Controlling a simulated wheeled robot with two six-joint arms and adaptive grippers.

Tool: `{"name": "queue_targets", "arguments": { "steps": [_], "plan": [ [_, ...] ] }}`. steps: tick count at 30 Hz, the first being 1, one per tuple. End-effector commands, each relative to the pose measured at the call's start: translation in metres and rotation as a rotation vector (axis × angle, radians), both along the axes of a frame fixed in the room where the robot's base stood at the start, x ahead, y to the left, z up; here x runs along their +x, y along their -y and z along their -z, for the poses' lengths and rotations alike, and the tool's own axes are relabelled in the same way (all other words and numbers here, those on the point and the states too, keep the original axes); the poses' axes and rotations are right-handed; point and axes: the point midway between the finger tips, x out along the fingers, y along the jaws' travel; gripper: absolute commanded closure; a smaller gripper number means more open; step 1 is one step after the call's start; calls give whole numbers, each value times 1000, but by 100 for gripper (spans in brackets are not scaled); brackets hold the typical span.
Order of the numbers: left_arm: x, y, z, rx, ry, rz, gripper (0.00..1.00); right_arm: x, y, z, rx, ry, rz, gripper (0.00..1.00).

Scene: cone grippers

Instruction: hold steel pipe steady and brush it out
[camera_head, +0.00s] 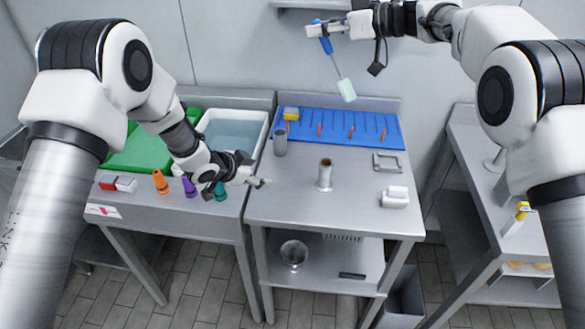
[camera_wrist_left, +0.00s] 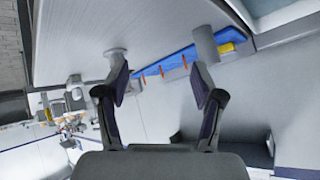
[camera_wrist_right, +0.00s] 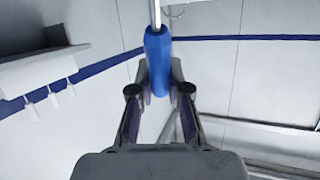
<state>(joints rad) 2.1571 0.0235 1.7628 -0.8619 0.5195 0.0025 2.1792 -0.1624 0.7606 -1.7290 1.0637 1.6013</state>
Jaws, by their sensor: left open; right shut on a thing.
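A steel pipe (camera_head: 325,175) stands upright on the steel table, with a wider foot and a brownish open top. In the left wrist view a pale pipe shape (camera_wrist_left: 117,58) shows by the left finger. My left gripper (camera_head: 262,183) is open and empty, left of the pipe and apart from it. My right gripper (camera_head: 318,30) is shut on the blue handle of a brush (camera_head: 346,90), held high above the table's back. The brush hangs tilted, its pale green head down. The blue handle (camera_wrist_right: 157,60) fills the right wrist view's middle.
A grey cylinder (camera_head: 280,142) stands at the back left, near a blue mat (camera_head: 350,140) with several orange pegs and a yellow block (camera_head: 291,114). A grey frame (camera_head: 388,162) and white blocks (camera_head: 395,197) lie right. A water basin (camera_head: 262,140) is left.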

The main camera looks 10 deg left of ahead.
Motion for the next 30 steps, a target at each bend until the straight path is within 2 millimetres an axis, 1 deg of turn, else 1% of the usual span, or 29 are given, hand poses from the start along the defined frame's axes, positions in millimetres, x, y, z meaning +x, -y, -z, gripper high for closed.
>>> {"name": "queue_targets", "arguments": {
  "steps": [1,3,6,10,14,24,27,30],
  "plan": [
    [3,22,-1,-87,24,19,32,0,0,0,0,0,0,100],
    [5,51,-8,-228,48,47,32,0,0,0,0,0,0,100],
    [3,82,-17,-384,55,83,32,0,0,0,0,0,0,100],
    [2,98,-21,-469,53,105,32,0,0,0,0,0,0,100],
    [10,109,-16,-473,52,107,32,0,0,0,0,0,0,100],
    [56,161,13,-473,54,107,32,0,0,0,0,0,0,100],
    [66,172,19,-473,53,106,32,0,0,0,0,0,0,100],
    [71,178,22,-472,53,105,32,0,0,0,0,0,0,100]
  ]
}}
